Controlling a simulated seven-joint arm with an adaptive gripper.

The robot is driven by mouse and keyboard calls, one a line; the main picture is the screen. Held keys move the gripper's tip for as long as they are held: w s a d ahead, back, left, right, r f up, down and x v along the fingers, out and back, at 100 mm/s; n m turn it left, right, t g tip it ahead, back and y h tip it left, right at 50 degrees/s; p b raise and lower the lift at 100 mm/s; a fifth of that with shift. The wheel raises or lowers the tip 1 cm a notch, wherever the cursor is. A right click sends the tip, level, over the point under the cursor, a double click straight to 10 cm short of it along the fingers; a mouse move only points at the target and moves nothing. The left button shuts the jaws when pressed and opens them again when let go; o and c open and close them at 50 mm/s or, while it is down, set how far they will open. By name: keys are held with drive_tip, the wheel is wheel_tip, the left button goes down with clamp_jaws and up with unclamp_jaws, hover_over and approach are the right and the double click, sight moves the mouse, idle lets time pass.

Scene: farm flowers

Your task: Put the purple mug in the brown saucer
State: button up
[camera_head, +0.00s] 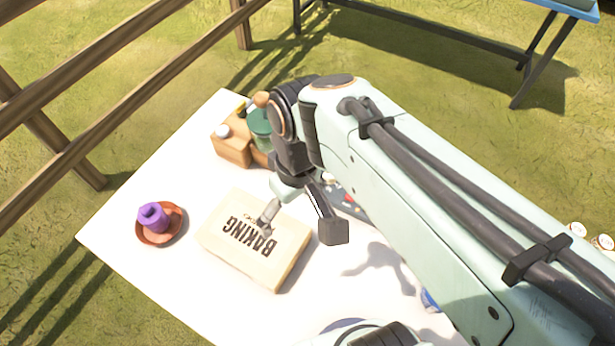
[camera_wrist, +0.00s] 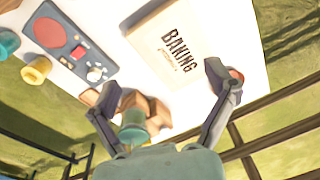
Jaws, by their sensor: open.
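The purple mug (camera_head: 153,216) sits in the brown saucer (camera_head: 175,224) on the left part of the white table in the head view. I cannot tell whether it stands quite upright. My gripper (camera_head: 298,220) is open, apart from the mug and to its right, above the side of the baking box. In the wrist view my gripper (camera_wrist: 160,87) has its fingers spread wide with nothing held between them. A reddish edge, likely the saucer (camera_wrist: 237,75), shows behind the right finger there; the mug is hidden in that view.
A cream box lettered BAKING (camera_head: 230,255) lies right of the saucer. A wooden crate (camera_head: 232,150) with a green item stands at the back. A dark panel (camera_wrist: 65,40) with coloured parts shows in the wrist view. A wooden fence (camera_head: 110,110) runs beyond the table.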

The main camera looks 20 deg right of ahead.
drive_tip(key=s+d+f+m, duration=0.1)
drive_tip(key=s+d+m, duration=0.2)
drive_tip(key=s, duration=0.5)
drive_tip(key=shift+s+d+m+g, duration=0.3)
drive_tip(key=shift+s+m, duration=0.1)
drive_tip(key=shift+m, duration=0.1)
